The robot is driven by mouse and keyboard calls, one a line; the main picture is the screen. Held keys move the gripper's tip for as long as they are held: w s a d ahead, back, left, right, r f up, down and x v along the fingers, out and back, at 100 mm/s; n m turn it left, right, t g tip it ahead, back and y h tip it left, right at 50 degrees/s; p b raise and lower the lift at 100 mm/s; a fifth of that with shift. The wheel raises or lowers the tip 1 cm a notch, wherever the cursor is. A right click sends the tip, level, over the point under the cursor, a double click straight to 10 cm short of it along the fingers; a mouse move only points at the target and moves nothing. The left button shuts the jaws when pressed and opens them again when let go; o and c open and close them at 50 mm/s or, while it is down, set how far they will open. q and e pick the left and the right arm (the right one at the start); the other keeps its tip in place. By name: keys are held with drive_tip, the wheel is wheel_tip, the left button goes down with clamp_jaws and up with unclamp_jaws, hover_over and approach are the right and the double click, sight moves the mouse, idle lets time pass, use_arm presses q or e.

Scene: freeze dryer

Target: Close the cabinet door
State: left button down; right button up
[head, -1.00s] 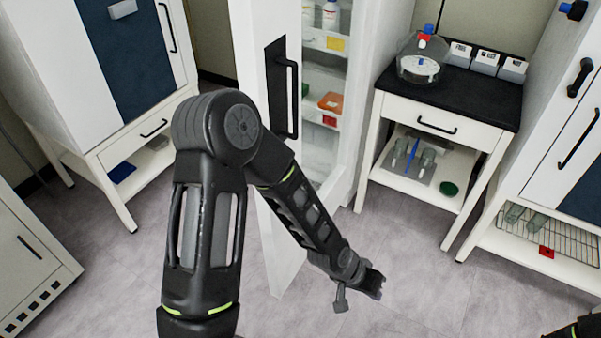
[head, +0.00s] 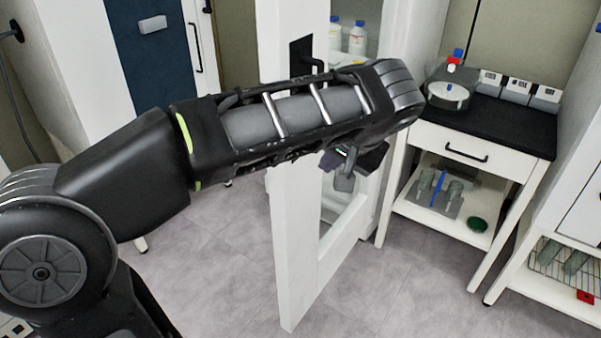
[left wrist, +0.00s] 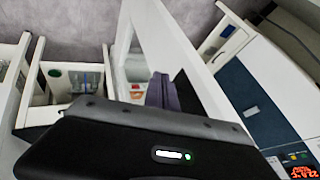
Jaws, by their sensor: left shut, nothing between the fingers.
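The white cabinet door (head: 297,235) stands open, with a glass pane and a dark handle plate (head: 300,56) on its face. My left forearm crosses in front of it and hides its middle and part of the handle. My left gripper (head: 345,170) is shut and empty, at mid height beside the door's inner, shelf-facing side. I cannot tell whether it touches the door. In the left wrist view the door (left wrist: 178,50) runs diagonally behind the shut fingers (left wrist: 162,92). My right gripper is out of view.
Bottles (head: 357,37) stand inside the cabinet behind the door. A black-topped table (head: 500,122) with a flask (head: 450,92) stands at the right. A blue-and-white cabinet (head: 150,60) stands at the left. Grey floor (head: 235,240) is clear left of the door.

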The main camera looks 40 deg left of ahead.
use_arm(q)
drive_tip(key=shift+f, duration=0.1)
approach(296, 176)
wheel_tip(296, 176, down, 4)
drive_tip(key=w, duration=0.2)
drive_tip(key=shift+s+a, duration=0.2)
drive_tip(key=shift+a, duration=0.95)
